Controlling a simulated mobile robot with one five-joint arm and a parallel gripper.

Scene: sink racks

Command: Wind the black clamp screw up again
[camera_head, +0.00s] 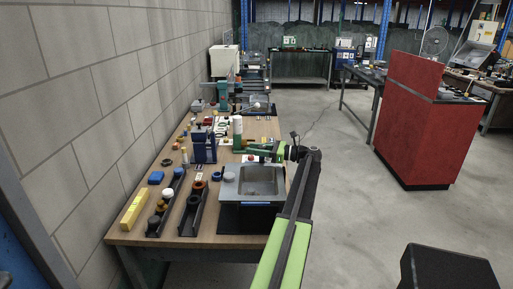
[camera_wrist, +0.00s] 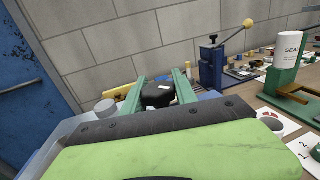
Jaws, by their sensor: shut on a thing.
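In the head view my gripper (camera_head: 243,148) reaches left over the bench, just behind the sink. The screw is too small to make out there. I cannot tell how far it is wound.
A grey sink (camera_head: 262,179) stands at the bench's front right. A blue lever press (camera_wrist: 212,62) is beyond the fingers, to their right. A white cylinder marked SEAL (camera_wrist: 287,52) on a green stand is farther right. Dark racks (camera_head: 193,207) and a yellow block (camera_head: 133,209) lie left.

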